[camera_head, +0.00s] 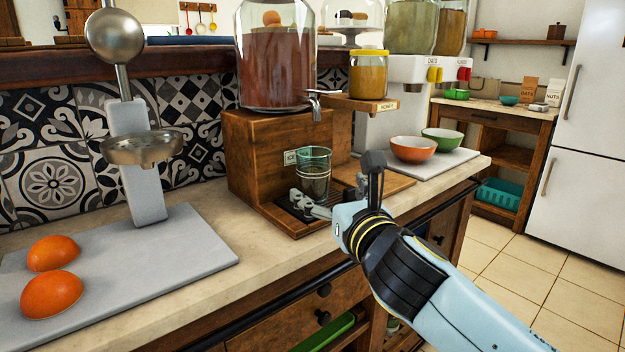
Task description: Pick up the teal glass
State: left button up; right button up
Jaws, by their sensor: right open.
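The teal glass (314,174) stands upright on the dark drip tray of a wooden drink dispenser, below its tap. It is clear with a teal tint. My right gripper (338,185) reaches in from the lower right and is open. One finger is low at the glass's near left side, and the other is raised to the right of the glass. The glass appears to be between the fingers or just beyond them; I cannot tell whether they touch it. My left gripper is not in view.
The dispenser (262,150) with its large jar stands behind the glass. A honey jar (369,76) sits on a small wooden shelf above right. Orange (413,149) and green (442,141) bowls stand to the right. A juicer press (142,150) and orange halves are on the left board.

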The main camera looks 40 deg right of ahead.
aim_at(316, 177)
jog(key=x, duration=0.7)
jog(key=b+x, duration=0.1)
jog(key=x, duration=0.2)
jog(key=shift+w+d+f, duration=0.15)
jog(key=shift+w+d, duration=0.05)
jog(key=shift+d, duration=0.1)
jog(key=c, duration=1.5)
jog(key=shift+c, duration=0.2)
